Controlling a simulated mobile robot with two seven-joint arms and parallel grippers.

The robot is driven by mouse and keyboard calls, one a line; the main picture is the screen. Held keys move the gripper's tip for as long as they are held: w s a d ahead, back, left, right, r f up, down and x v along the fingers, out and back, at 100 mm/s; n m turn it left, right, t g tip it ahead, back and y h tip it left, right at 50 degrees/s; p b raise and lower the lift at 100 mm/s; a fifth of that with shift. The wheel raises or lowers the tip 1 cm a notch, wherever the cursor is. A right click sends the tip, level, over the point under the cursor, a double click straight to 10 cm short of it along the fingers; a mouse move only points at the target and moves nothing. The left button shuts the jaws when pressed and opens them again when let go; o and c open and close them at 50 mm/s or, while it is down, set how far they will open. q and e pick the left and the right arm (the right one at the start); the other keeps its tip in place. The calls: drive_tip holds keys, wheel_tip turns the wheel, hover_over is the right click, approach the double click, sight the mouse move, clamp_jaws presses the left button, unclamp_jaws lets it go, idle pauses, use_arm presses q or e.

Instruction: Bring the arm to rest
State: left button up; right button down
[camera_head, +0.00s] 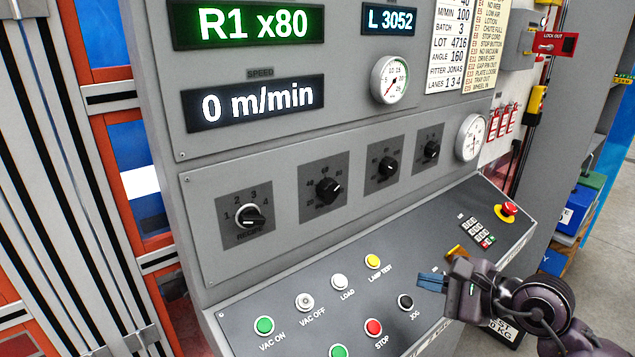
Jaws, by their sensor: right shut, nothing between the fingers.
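My right gripper (432,282) is in the lower right of the head view, in front of the sloped button panel (300,335). Its fingers are shut and empty and point left, close to the black JOG button (405,302). I cannot tell whether it touches the panel. My dark right arm comes in from the lower right corner. My left gripper is out of view. The speed display (256,103) reads 0 m/min, and the display above it (252,25) reads R1 x80. No hoist is visible.
The grey cabinet carries several black knobs (250,216) and a round gauge (391,79). A red emergency button (509,209) and a keypad (477,233) sit at the panel's right end. Blue and green bins (572,214) stand behind. Orange racking (100,130) is at left.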

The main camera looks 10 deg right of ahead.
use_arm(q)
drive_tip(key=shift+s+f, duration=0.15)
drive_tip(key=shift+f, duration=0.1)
use_arm(e)
drive_tip(key=s+d+f+n+h, duration=0.1)
drive_tip(key=s+f+n+h, duration=0.2)
drive_tip(key=f, duration=0.6)
drive_tip(key=s+d+f+n+h, duration=0.1)
drive_tip(key=s+f+n+h, duration=0.2)
drive_tip(key=s+f+n, duration=0.5)
drive_tip(key=s+d+f+n+h, duration=0.1)
drive_tip(key=s+f+n+h, duration=0.2)
drive_tip(key=f, duration=0.9)
drive_tip(key=s+n, duration=0.3)
drive_tip(key=n, duration=0.2)
drive_tip(key=shift+f+t, duration=0.25)
drive_tip(key=shift+t, duration=0.15)
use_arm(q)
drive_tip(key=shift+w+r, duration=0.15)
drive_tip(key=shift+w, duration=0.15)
use_arm(e)
drive_tip(key=shift+s+d, duration=0.1)
drive_tip(key=c, duration=1.8)
unclamp_jaws()
